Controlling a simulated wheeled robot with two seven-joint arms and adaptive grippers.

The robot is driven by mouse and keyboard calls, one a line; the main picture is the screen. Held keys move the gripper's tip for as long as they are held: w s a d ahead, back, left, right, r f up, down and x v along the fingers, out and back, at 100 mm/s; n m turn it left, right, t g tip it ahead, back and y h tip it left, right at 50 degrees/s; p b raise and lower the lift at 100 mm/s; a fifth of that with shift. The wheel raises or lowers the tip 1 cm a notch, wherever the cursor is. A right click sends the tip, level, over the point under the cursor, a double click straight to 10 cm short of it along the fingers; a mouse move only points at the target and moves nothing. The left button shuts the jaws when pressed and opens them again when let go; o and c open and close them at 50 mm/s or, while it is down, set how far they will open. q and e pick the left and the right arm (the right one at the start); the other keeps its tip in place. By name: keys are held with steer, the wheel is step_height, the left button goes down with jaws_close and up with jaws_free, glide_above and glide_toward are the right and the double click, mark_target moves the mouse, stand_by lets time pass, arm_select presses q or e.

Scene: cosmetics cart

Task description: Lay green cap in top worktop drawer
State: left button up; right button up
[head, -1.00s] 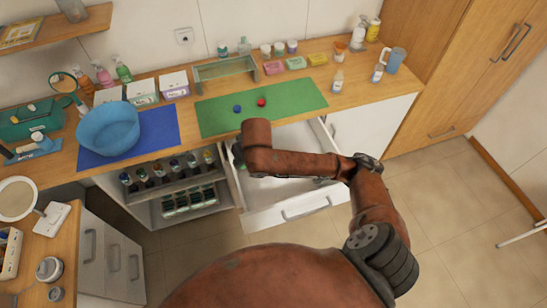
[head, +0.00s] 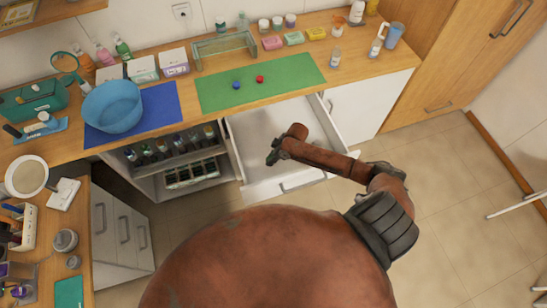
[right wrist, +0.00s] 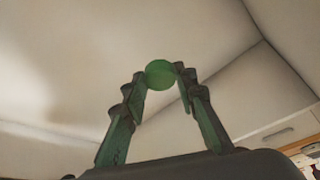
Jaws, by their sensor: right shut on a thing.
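The green cap (right wrist: 160,74) shows in the right wrist view, held between the two fingertips of my right gripper (right wrist: 160,76). In the head view my right gripper (head: 272,156) is over the open top worktop drawer (head: 258,124), at its left side. The cap is not clear in that view. The drawer is white, pulled out below the worktop, and its visible floor looks bare. In the right wrist view pale, plain surfaces lie behind the cap; I cannot tell the gap between them. My left gripper is not in view.
The worktop above holds a green mat (head: 290,80) with a blue cap (head: 236,85) and a red cap (head: 260,79). A blue bowl (head: 112,105) stands on a blue mat (head: 165,120) to the left. Open shelves with bottles (head: 165,150) adjoin the drawer's left side.

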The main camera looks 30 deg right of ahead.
mark_target(272, 167)
steer(key=shift+s+f, duration=0.1)
steer(key=shift+f, duration=0.75)
step_height(272, 167, down, 3)
steer(key=shift+f, duration=0.4)
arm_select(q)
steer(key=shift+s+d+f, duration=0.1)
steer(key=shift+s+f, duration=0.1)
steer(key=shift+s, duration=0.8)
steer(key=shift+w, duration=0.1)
arm_select(e)
steer(key=shift+f, duration=0.1)
steer(key=o, duration=0.8)
steer(key=shift+c, duration=0.2)
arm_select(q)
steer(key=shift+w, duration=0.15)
